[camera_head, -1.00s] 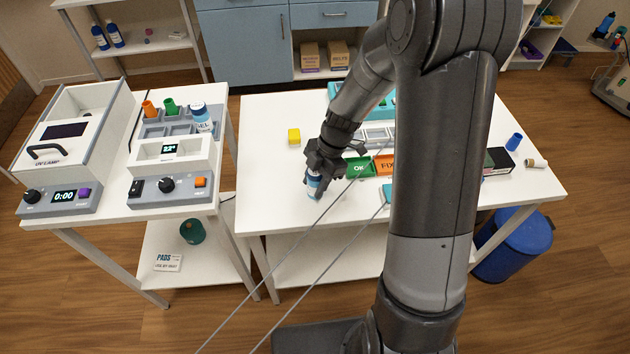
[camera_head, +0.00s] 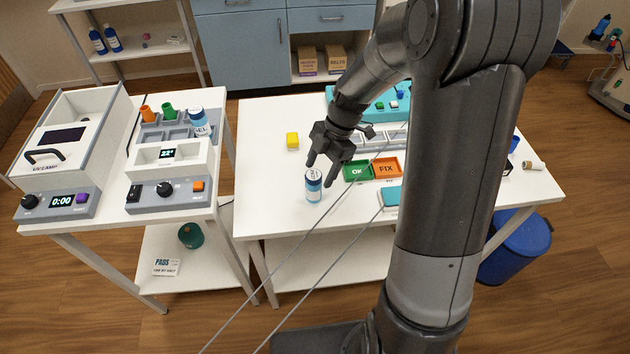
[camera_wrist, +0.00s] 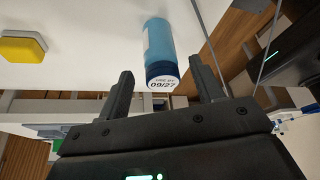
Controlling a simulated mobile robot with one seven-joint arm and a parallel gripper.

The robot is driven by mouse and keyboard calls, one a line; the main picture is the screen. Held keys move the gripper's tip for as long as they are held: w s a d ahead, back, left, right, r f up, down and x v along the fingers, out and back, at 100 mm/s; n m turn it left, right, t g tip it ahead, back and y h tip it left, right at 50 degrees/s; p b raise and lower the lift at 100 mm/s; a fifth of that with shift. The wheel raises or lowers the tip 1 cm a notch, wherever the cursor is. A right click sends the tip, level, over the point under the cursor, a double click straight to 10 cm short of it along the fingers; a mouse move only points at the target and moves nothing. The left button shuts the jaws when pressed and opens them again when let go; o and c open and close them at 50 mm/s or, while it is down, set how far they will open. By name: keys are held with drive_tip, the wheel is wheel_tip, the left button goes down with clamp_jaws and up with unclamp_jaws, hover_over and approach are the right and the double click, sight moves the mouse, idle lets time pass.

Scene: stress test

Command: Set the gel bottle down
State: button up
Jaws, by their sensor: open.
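The gel bottle (camera_head: 313,185) stands upright on the white table, left of the green OK tray. Another bottle marked GEL (camera_head: 201,122) stands in the grey rack on the left bench.
The white table (camera_head: 265,190) is bare around the bottle's left and front. A yellow block (camera_head: 292,140) sits behind it; the green OK tray (camera_head: 357,170) and orange FIX tray (camera_head: 387,168) lie to its right. My arm hides part of the table's right side.

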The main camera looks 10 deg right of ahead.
drive_tip(key=s+d+r+m+t+h, duration=0.1)
drive_tip(key=s+d+r+m+t, duration=0.15)
drive_tip(key=r+m, duration=0.4)
drive_tip(key=s+d+r+m+t+h, duration=0.1)
drive_tip(key=s+r+m, duration=0.25)
drive_tip(key=r, duration=0.55)
drive_tip(key=s+d+r+m+t+h, duration=0.1)
drive_tip(key=s+r+m+t, duration=0.1)
drive_tip(key=s+m, duration=0.4)
drive_tip(key=s+d+r+m+t+h, duration=0.1)
drive_tip(key=s+d+r+m+t, duration=0.1)
drive_tip(key=s+m, duration=0.5)
drive_tip(key=shift+r, duration=0.8)
